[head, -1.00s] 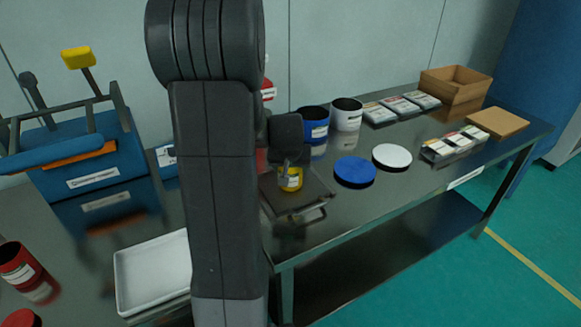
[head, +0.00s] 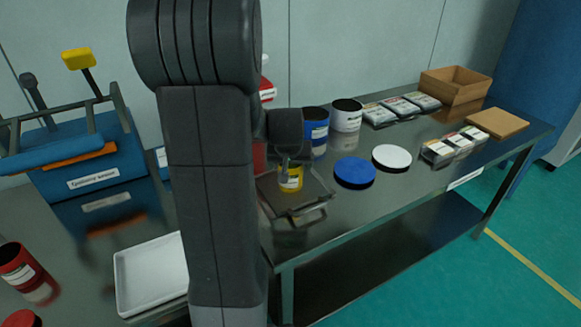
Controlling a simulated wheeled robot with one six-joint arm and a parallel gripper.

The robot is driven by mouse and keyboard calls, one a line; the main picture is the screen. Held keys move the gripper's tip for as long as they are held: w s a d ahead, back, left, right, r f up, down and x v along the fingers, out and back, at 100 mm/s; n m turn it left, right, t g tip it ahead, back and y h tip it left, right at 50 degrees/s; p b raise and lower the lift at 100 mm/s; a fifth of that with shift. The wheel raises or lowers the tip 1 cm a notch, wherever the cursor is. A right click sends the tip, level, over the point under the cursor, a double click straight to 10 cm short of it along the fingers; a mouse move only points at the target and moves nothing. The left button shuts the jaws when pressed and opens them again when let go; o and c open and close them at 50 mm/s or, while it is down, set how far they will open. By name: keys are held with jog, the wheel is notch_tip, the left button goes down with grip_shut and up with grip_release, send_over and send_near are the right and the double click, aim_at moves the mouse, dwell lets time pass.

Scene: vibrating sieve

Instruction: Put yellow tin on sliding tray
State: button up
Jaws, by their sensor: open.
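The yellow tin (head: 290,183) is small, with a pale label, and stands upright on the dark sliding tray (head: 312,192) near the front edge of the table. The tray has a metal handle at its front. My gripper (head: 289,168) is open and sits directly over the tin, with a finger at its upper side. My wrist hides the tin's top. Whether the fingers touch the tin cannot be told. My arm covers part of the tray's left side.
A blue tin (head: 316,124) and a white tin (head: 347,115) stand behind. A blue lid (head: 355,171) and a white lid (head: 391,157) lie to the right. A white tray (head: 150,275) and the blue sieve machine (head: 85,165) are at left.

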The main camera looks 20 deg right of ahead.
jog(key=v, duration=0.9)
jog(key=shift+r, duration=0.2)
